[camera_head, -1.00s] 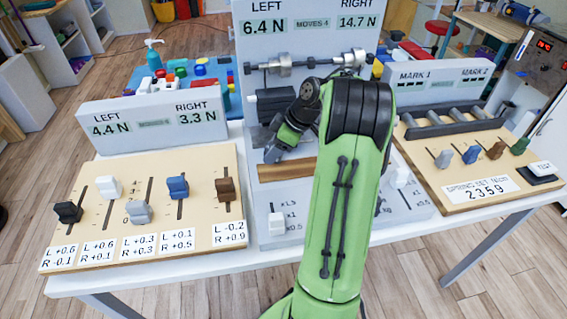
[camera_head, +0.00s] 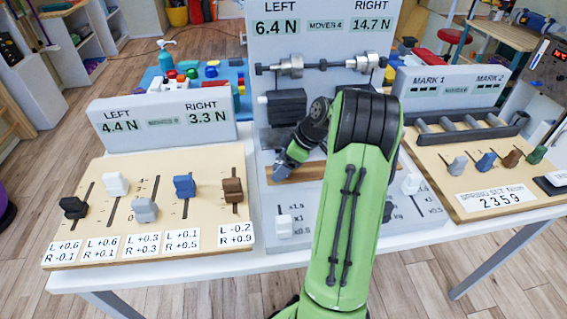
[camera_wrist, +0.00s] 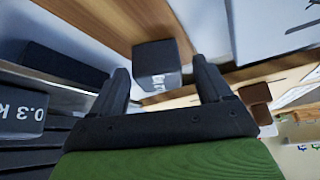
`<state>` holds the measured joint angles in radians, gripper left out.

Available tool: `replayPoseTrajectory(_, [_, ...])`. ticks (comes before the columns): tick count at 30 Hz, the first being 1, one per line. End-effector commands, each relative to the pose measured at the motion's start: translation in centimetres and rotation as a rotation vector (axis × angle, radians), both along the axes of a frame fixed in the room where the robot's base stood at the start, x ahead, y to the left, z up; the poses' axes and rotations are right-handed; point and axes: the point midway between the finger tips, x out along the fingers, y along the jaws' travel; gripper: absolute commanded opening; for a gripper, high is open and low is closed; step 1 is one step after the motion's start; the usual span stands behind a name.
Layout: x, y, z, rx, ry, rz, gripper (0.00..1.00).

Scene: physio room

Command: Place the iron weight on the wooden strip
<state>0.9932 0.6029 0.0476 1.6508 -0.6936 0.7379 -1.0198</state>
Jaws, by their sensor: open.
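In the wrist view a dark grey iron weight (camera_wrist: 156,66) with white lettering sits between and just beyond the fingertips of my gripper (camera_wrist: 160,75). The fingers are apart, with a gap visible on the right side of the weight. The brown wooden strip (camera_wrist: 120,18) runs behind the weight; I cannot tell whether the weight rests on it. In the head view the wooden strip (camera_head: 312,171) lies across the foot of the grey central panel. My gripper (camera_head: 281,170) is low at the strip's left end; the weight cannot be made out there.
Another dark weight marked 0.3 K (camera_wrist: 20,112) is at the left of the wrist view. A slider board (camera_head: 150,185) stands left of my arm, and a spring board (camera_head: 480,185) right. Grey cylinders (camera_head: 290,66) on a bar are mounted above the strip.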

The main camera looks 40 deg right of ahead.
Motion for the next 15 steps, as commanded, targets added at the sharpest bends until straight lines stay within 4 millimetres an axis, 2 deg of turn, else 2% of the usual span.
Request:
replayPoseTrajectory(4, [-1.0,-0.8,2.5,-0.004,-0.003,-0.004,0.78])
replayPoseTrajectory(10, [-3.3,-2.3,7.5,-0.003,-0.002,-0.004,0.78])
replayPoseTrajectory(15, [-4.6,-3.1,10.1,-0.001,-0.002,-0.002,0.78])
